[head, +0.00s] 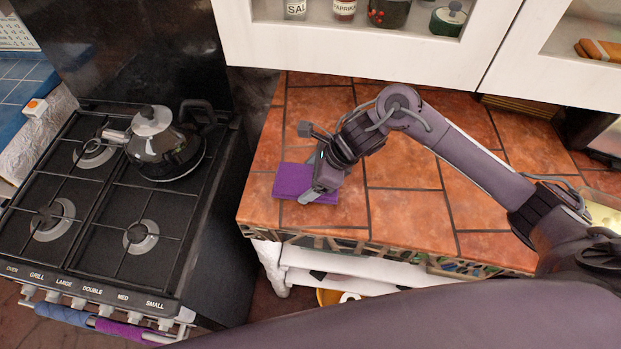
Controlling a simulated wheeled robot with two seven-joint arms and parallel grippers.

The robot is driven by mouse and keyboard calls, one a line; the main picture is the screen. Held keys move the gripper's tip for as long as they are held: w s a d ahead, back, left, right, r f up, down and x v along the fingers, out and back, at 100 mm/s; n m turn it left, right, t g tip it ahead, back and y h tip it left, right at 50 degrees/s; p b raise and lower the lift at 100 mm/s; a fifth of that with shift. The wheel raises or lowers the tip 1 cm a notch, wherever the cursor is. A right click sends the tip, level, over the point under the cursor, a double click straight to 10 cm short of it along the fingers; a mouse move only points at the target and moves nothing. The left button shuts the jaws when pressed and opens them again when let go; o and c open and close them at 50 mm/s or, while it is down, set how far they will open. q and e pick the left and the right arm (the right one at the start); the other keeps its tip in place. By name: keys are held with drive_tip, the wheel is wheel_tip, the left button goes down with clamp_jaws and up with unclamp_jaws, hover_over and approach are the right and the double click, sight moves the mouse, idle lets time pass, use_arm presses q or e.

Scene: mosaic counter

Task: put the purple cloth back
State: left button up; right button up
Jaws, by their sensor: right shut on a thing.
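A folded purple cloth (289,181) lies on the orange tiled counter (405,215), near its left end. My right gripper (308,198) reaches down over the cloth and is shut on it. The gripper covers the middle and right part of the cloth. I cannot tell whether the cloth is lifted off the tiles. Another purple cloth (122,331) hangs on the oven's front rail (168,338), beside a blue cloth (62,314). My left gripper is out of view.
A black gas stove (105,215) stands left of the counter, with a dark kettle (160,150) at its back right. White cabinets (390,55) hang above the counter. The counter's front left is clear. White shelves (330,268) are below.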

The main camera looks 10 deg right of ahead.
drive_tip(key=shift+f, duration=0.9)
drive_tip(key=o, duration=0.9)
drive_tip(key=shift+o, duration=0.2)
drive_tip(key=b+v, duration=0.2)
drive_tip(key=v, duration=1)
